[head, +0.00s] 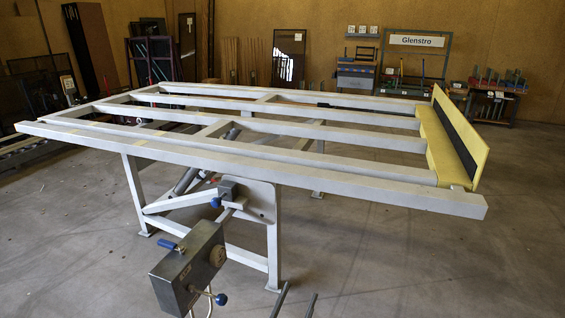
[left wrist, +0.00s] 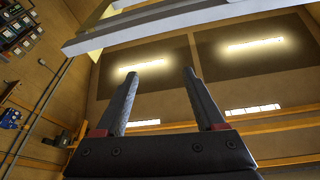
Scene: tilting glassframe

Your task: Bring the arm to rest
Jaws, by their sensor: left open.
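My left gripper (head: 299,291) shows only as two dark fingertips at the bottom edge of the head view, in front of the tilting frame table. The fingers are apart. In the left wrist view the same gripper (left wrist: 172,69) has its two dark fingers spread with nothing between them. They point up toward the ceiling, and a pale beam (left wrist: 195,18) crosses above them. My right gripper is not seen in either view.
The white tilting frame (head: 330,187) stands level, with a yellow ledge (head: 460,130) at its right end. A grey box with blue knobs (head: 185,268) juts out at the front, left of the fingertips. Open floor (head: 430,265) lies to the right. Racks and a bench line the back wall.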

